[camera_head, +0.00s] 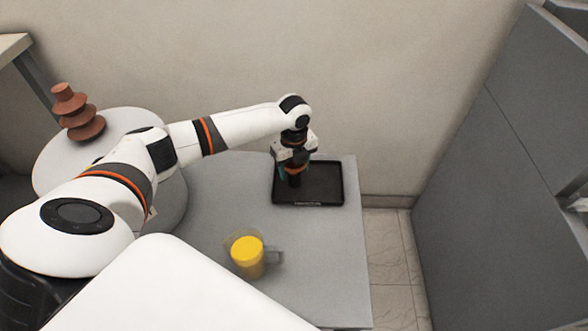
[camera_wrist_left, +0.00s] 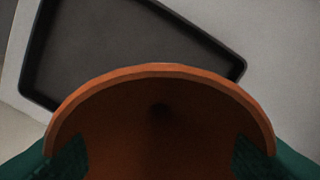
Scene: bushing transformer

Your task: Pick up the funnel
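The funnel (camera_wrist_left: 160,120) is orange-brown and fills the lower middle of the left wrist view, with its round rim and hollow inside facing the camera. My left gripper (camera_wrist_left: 160,158) has its green fingers on both sides of the funnel, at the lower corners. I cannot tell whether the fingers press on it. In the head view my left gripper (camera_head: 290,172) points down over the black tray, with a dark reddish part of the funnel (camera_head: 294,181) below it. Whether the funnel touches the tray is unclear. My right gripper is not in view.
The black tray (camera_head: 322,202) lies on the grey table (camera_head: 215,215). A yellow-topped cup or jar (camera_head: 247,258) stands near the table's front. A brown ribbed bushing (camera_head: 78,112) stands on a round table (camera_head: 55,165) at left. Grey cabinets (camera_head: 500,180) stand at right.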

